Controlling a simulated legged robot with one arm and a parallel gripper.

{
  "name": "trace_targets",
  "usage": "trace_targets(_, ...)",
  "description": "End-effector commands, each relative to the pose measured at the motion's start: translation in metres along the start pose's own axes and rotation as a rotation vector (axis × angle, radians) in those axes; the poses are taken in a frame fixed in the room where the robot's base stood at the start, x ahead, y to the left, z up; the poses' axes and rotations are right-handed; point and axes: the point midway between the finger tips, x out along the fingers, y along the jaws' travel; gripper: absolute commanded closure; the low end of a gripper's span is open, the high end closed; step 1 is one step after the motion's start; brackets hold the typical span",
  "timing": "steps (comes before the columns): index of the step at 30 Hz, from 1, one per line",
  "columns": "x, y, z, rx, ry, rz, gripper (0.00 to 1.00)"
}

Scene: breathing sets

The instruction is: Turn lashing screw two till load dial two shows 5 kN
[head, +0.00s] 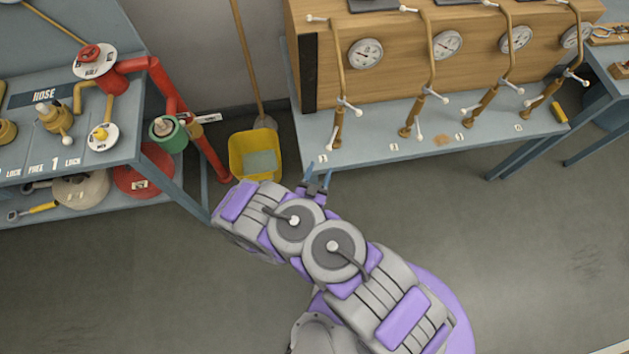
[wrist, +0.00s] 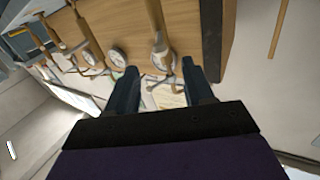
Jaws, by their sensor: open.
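Lashing screw two (head: 410,126) is the second brass screw from the left on the bench, with a white-tipped cross handle and a bent rod rising above it. Load dial two (head: 447,44) is a round white gauge on the wooden box, beside that rod. Its needle is too small to read. My gripper (head: 318,180) is open and empty at the bench's front edge, near the leftmost screw's label and left of screw two. In the wrist view my gripper (wrist: 160,88) has its fingers apart, with one brass screw seen beyond them, apparently the leftmost.
The leftmost screw (head: 338,122) stands between my gripper and screw two. More screws and dials line the wooden box (head: 400,85) to the right. A hose bench (head: 100,150) is farther left. The front floor is clear.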

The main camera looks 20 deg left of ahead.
Motion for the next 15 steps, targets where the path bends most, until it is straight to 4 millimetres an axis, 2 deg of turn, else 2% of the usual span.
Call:
trace_targets(1,-0.010,-0.001,-0.001,-0.002,-0.002,-0.005,0.48)
trace_targets(6,-0.032,-0.001,0.000,0.001,-0.002,-0.002,0.48)
trace_targets(15,-0.043,0.000,0.000,0.002,0.000,0.001,0.48)
